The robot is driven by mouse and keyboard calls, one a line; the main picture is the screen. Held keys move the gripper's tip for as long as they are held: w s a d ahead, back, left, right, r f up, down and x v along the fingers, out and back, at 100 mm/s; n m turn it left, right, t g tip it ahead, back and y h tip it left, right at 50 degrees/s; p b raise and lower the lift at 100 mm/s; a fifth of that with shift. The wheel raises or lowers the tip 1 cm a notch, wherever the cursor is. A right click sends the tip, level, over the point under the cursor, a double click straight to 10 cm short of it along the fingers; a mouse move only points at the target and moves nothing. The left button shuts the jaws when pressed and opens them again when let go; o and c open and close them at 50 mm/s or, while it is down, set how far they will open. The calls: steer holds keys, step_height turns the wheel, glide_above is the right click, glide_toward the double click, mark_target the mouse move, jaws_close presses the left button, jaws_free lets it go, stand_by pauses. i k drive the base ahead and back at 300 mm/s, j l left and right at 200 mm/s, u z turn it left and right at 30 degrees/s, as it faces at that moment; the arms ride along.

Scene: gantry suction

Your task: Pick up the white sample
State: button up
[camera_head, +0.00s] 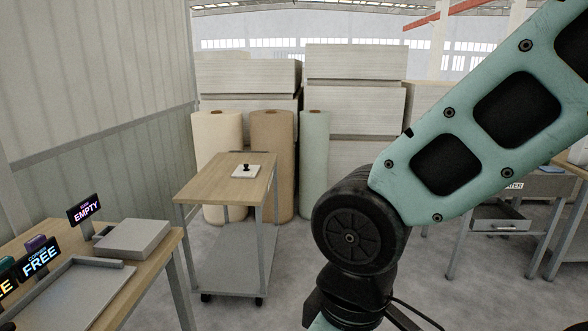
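A white flat square piece with a black knob on top, which looks like the white sample (246,171), lies on the wooden top of a wheeled cart (207,186). It sits toward the back of the cart top and nothing touches it from above. My arm crosses the right half of the view, well to the right of the cart. My gripper is out of view below the bottom edge, so its state does not show.
At left, a table (172,238) holds a grey block (133,238), a grey tray (62,301) and signs reading EMPTY (86,211) and FREE (40,259). Rolls (272,165) and stacked boards stand behind the cart. A desk with an open drawer (500,219) is at right.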

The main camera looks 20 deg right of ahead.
mark_target(245, 170)
steer(key=u, duration=1.15)
steer(key=z, duration=1.25)
steer(key=u, duration=0.45)
steer(key=i+l+u, duration=0.7)
steer(key=i+l, duration=0.2)
steer(key=i+l+u, duration=0.15)
steer(key=l, duration=0.3)
steer(key=i+l, duration=0.2)
steer(key=l, duration=0.15)
steer(key=i+l+u, duration=0.1)
steer(key=l, duration=0.25)
steer(key=i+l+u, duration=0.1)
steer(key=i+l, duration=0.3)
steer(key=l, duration=0.3)
steer(key=i+u, duration=0.05)
